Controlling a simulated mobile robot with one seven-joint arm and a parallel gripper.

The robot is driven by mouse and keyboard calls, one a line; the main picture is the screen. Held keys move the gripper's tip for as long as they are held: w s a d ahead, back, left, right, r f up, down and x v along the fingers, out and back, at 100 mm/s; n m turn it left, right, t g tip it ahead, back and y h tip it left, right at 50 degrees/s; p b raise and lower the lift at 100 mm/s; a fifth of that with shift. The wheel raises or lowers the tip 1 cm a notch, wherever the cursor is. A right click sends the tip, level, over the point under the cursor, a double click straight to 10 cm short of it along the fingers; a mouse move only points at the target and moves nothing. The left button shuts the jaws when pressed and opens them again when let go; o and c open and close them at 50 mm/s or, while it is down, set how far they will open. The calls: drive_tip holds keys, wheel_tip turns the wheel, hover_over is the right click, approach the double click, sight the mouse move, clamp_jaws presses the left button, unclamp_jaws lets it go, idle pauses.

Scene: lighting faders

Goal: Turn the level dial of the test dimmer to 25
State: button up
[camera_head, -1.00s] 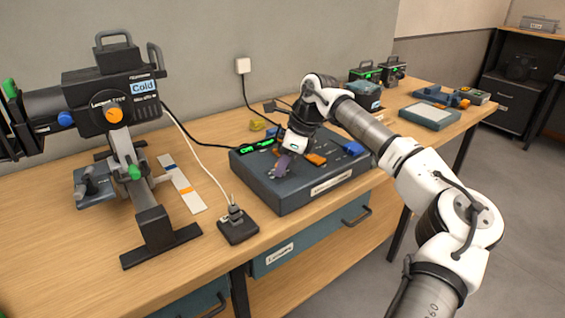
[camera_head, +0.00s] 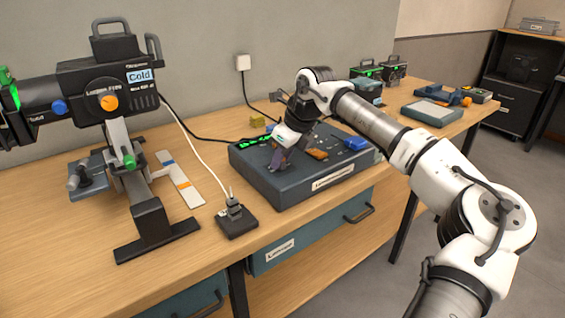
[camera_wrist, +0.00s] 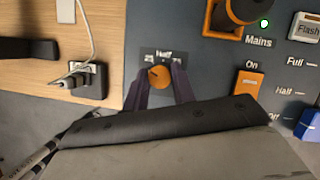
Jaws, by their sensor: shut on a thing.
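A thin pointer line shows on the dial and leans to the upper left; the smaller scale figures are too blurred to read. My gripper (camera_wrist: 160,88) has its two purple fingers shut on either side of the dial. In the head view my gripper (camera_head: 278,158) is down at the left part of the console (camera_head: 290,190), and its fingers hide the dial there.
A black socket box (camera_head: 237,222) with a plug stands left of the console. A spotlight (camera_head: 110,95) stands further left.

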drive_tip(key=shift+s+m+t+h+b, duration=0.1)
drive_tip(key=shift+m+t+h+b, duration=0.35)
drive_tip(key=shift+m+b, duration=0.95)
drive_tip(key=shift+m, duration=0.5)
drive_tip(key=o, duration=1)
drive_tip(key=shift+r, duration=0.1)
drive_tip(key=v, duration=1.3)
drive_tip(key=shift+s+r, duration=0.2)
drive_tip(key=shift+r, duration=0.1)
drive_tip(key=shift+a, duration=0.1)
